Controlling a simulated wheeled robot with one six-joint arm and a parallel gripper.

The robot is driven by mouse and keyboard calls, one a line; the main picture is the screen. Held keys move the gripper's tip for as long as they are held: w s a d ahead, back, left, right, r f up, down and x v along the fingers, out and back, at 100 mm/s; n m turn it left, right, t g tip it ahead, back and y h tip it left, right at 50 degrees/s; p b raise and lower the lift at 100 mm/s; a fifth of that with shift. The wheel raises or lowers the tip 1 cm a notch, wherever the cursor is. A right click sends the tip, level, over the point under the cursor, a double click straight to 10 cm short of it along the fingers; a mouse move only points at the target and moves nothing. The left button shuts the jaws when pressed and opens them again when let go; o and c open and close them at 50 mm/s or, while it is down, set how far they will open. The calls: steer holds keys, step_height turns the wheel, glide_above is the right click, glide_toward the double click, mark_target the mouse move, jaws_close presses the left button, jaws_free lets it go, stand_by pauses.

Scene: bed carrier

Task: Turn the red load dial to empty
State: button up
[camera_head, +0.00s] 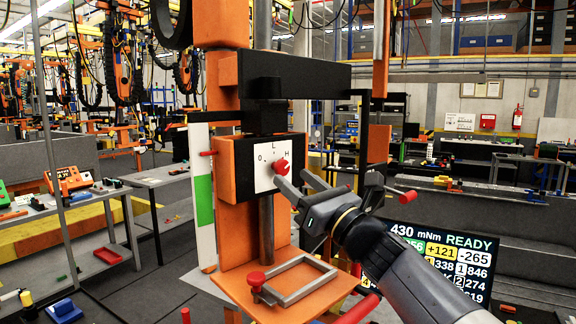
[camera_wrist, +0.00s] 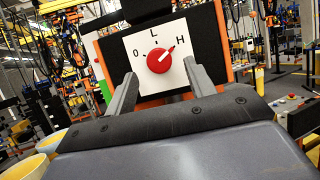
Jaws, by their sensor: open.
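The red load dial (camera_head: 281,167) sits on a white plate (camera_head: 264,172) marked 0, L and H, on the front of an orange and black box. The 0 is on the left and the L at the top. My gripper (camera_head: 291,178) is open in front of the plate. In the wrist view my gripper (camera_wrist: 159,72) has one finger to each side of the dial, apart from it, with nothing between them.
Below the box are a grey square frame (camera_head: 297,281) and a red knob (camera_head: 256,280) on an orange shelf. A black beam (camera_head: 280,72) runs above. A screen (camera_head: 440,262) reading READY stands behind my arm. A red-tipped lever (camera_head: 408,195) is right of my gripper.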

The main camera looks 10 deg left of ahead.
mark_target(284, 171)
steer(key=shift+p+x, duration=0.45)
steer(key=shift+x, duration=1.35)
steer(key=c, duration=1)
steer(key=shift+o, duration=0.2)
